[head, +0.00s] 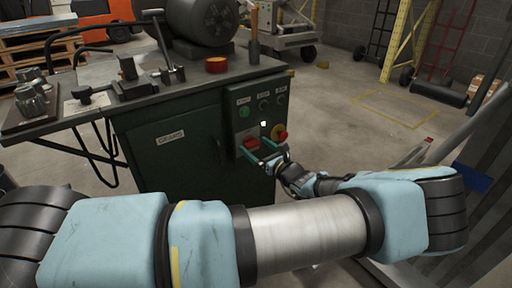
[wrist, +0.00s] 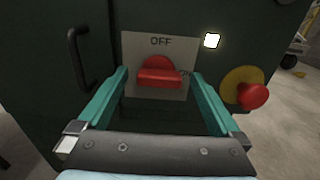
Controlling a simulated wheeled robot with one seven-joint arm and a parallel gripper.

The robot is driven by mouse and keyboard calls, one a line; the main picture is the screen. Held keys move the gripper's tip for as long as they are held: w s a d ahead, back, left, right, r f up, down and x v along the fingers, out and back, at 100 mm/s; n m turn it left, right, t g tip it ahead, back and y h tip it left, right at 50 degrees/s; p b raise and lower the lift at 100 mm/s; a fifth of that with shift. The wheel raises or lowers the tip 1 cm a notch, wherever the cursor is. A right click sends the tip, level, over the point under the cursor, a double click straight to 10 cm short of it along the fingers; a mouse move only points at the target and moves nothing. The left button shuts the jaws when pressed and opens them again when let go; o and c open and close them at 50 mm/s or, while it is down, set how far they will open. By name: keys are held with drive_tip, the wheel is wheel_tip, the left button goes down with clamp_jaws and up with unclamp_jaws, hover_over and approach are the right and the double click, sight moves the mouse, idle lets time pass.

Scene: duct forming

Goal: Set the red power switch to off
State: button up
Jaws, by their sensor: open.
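The red power switch (wrist: 158,77) is on a grey plate (wrist: 135,45) on the front of the dark green cabinet. The plate reads OFF at the top and ON at the right. The switch's bar lies level, in line with the ON side rather than upright to OFF. In the head view the red switch (head: 251,144) is partly covered by my gripper (head: 257,149). My gripper (wrist: 160,80) is open with teal fingers, one on each side of the switch. A gap shows between each finger and the bar; I cannot tell the depth.
A red mushroom button on a yellow base (wrist: 252,95) sits right of my right finger. A lit white lamp (wrist: 211,40) is above it. A black cabinet handle (wrist: 80,58) is at the left. A green button (head: 244,112) is above the switch. Tools lie on the bench top (head: 190,88).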

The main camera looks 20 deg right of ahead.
drive_tip(key=shift+w+a, duration=0.1)
drive_tip(key=shift+w, duration=0.15)
drive_tip(key=c, duration=1.4)
